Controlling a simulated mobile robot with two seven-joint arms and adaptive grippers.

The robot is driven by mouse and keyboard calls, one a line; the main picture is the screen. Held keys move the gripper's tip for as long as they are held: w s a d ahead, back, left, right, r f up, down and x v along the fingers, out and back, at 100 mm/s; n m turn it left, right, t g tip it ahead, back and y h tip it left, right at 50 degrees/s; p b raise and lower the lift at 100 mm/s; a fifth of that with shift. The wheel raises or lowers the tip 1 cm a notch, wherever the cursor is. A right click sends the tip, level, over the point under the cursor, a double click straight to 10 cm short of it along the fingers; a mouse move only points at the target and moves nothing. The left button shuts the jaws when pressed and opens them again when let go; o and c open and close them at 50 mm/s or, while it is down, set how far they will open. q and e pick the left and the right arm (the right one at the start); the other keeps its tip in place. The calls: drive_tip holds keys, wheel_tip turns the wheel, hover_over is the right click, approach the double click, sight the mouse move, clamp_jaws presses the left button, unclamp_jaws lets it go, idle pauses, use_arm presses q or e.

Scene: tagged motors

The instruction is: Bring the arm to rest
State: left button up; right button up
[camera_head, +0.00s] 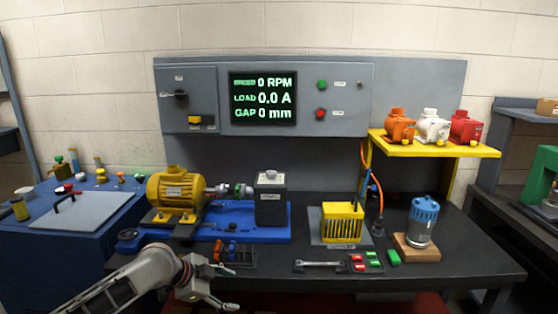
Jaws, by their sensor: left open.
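My left arm comes in from the lower left, and its gripper (233,288) is open with nothing between its fingers. It is in front of the dark workbench's front edge (455,284), below a small rack (240,256) with orange and blue items. The yellow motor (176,189) sits on a blue base (262,222), in line with a dark block (270,198). A blue and grey motor (424,220) stands on a wooden block (416,252) at the right. Orange, white and red motors (432,125) stand on a yellow shelf (440,147). My right gripper is not in view.
A grey panel display (263,98) reads 0 RPM, 0.0 A and 0 mm. A yellow slotted box (343,222), a wrench (319,264) and red and green tags (366,262) lie on the bench. A blue cabinet (60,262) stands left. A red surface (350,303) shows below the bench.

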use_arm(q)
drive_tip(key=s+d+f+n+t, duration=0.35)
drive_tip(key=s+f+n, duration=0.35)
drive_tip(key=s+f, duration=0.7)
drive_tip(key=s+a+f+n+y, duration=0.2)
drive_tip(key=s+a, duration=0.3)
drive_tip(key=s, duration=0.4)
drive_tip(key=s+a+f+n+t+y, duration=0.1)
drive_tip(key=s+a+f, duration=0.4)
drive_tip(key=s, duration=0.5)
drive_tip(key=a+n+y, duration=0.1)
drive_tip(key=n, duration=0.1)
drive_tip(key=shift+s+a+n, duration=0.25)
drive_tip(key=shift+a+n, duration=0.05)
drive_tip(key=shift+n, duration=0.1)
